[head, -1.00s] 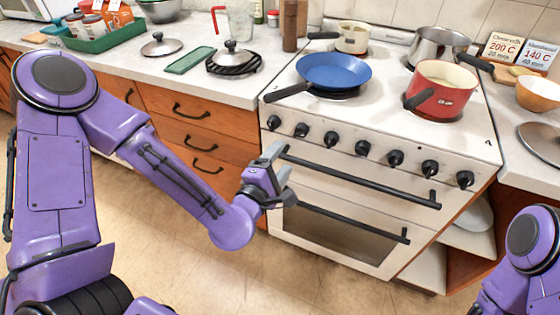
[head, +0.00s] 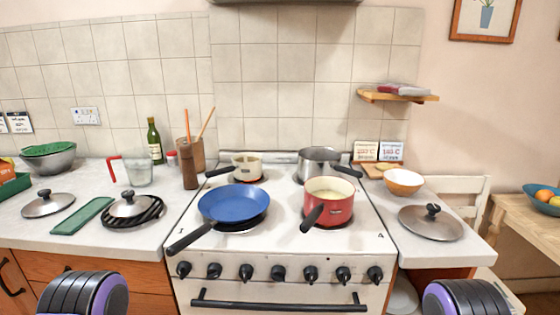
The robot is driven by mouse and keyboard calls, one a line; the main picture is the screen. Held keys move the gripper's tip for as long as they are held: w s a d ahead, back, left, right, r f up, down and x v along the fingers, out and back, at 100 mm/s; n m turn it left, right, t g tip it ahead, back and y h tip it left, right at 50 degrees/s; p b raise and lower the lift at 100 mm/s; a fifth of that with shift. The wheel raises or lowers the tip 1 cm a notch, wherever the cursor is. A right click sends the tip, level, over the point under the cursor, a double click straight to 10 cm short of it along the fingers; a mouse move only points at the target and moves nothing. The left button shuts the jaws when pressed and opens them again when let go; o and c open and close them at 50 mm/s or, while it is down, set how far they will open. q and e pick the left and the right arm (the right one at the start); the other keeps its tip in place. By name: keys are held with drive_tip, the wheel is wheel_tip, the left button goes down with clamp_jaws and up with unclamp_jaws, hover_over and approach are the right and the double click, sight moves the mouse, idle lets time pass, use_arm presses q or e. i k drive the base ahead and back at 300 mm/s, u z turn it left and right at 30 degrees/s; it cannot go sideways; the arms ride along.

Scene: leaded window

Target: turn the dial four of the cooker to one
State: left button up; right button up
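The cooker (head: 292,299) stands in the middle of the head view, with a white top and front. A row of several black dials runs along its front, above a black oven handle (head: 278,305). The fourth dial from the left (head: 278,273) is in the middle of the row. The far right dial (head: 374,274) sits below a small mark like a 4 on the cooker top. I cannot tell which dial bears the name four, or read the dial settings. Neither gripper is in view; only purple and black parts of my arms show at the bottom.
A blue frying pan (head: 234,203) has its handle jutting over the cooker's front left edge. A red pot (head: 330,204), a cream pot (head: 247,168) and a steel pot (head: 320,163) stand on the hob. Worktops with lids flank the cooker. The space before the dials looks clear.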

sight(278, 272)
drive_tip(key=z, duration=0.5)
drive_tip(key=k, duration=1.05)
drive_tip(key=i, duration=0.6)
drive_tip(key=z, duration=0.1)
